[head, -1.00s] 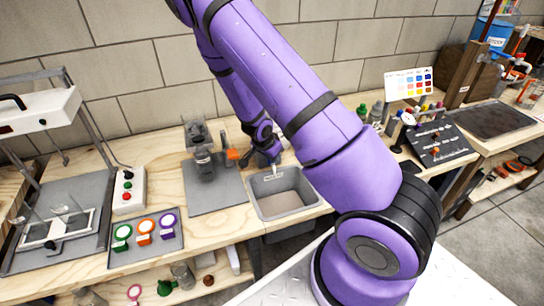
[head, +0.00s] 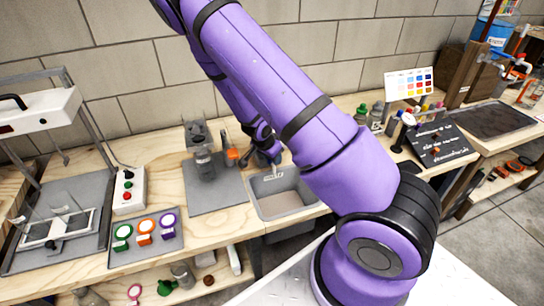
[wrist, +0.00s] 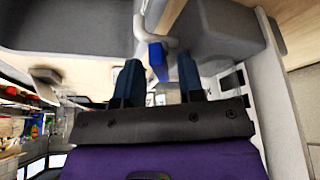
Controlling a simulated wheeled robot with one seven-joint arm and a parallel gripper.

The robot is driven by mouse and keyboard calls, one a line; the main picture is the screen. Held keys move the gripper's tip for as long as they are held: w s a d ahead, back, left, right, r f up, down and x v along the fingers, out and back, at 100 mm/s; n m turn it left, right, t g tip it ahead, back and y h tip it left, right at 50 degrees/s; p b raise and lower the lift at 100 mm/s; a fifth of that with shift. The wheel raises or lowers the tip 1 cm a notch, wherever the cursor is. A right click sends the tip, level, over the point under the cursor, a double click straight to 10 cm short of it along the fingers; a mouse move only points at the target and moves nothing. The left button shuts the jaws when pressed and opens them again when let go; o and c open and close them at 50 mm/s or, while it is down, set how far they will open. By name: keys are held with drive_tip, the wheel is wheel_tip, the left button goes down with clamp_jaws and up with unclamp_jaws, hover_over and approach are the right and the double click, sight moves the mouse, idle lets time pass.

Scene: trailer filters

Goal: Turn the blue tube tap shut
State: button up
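The blue tap handle (wrist: 158,60) shows in the wrist view, hanging off a pale tube (wrist: 150,20) beside a grey block. My gripper (wrist: 160,62) is open, with one dark blue finger on each side of the handle. Gaps show between the handle and both fingers, so it does not look clamped. In the head view my gripper (head: 269,156) is at the back edge of the grey basin (head: 262,205), partly hidden by my arm. The blue handle cannot be told apart from the fingers there. The pale tube end hangs over the basin.
An orange tap (head: 232,154) and a grey stand (head: 203,160) are just left of the gripper. A tray (head: 172,244) with green, orange and purple rings is further left. Bottles and a dark board (head: 440,143) are to the right.

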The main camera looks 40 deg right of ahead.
drive_tip(key=shift+d+n, duration=0.15)
drive_tip(key=shift+n, duration=0.15)
drive_tip(key=shift+n+t, duration=0.4)
drive_tip(key=shift+n, duration=0.3)
drive_tip(key=shift+n+t+y, duration=0.5)
drive_tip(key=shift+n+t, duration=0.1)
drive_tip(key=shift+n, duration=1.5)
drive_tip(key=n+y, duration=0.1)
drive_tip(key=n, duration=0.2)
drive_tip(key=n+t+y, duration=0.1)
drive_tip(key=n, duration=0.1)
drive_tip(key=shift+s+n, duration=0.1)
drive_tip(key=shift+n, duration=0.3)
drive_tip(key=s+a+r, duration=0.2)
drive_tip(key=a+r, duration=0.1)
drive_tip(key=r, duration=0.6)
drive_tip(key=s+a+r+n, duration=0.1)
drive_tip(key=s+a+r, duration=0.2)
drive_tip(key=r, duration=0.7)
drive_tip(key=s+a+r+n+t+y, duration=0.1)
drive_tip(key=s+a+r, duration=0.1)
drive_tip(key=r, duration=0.8)
drive_tip(key=shift+s+a, duration=0.25)
drive_tip(key=shift+a, duration=0.4)
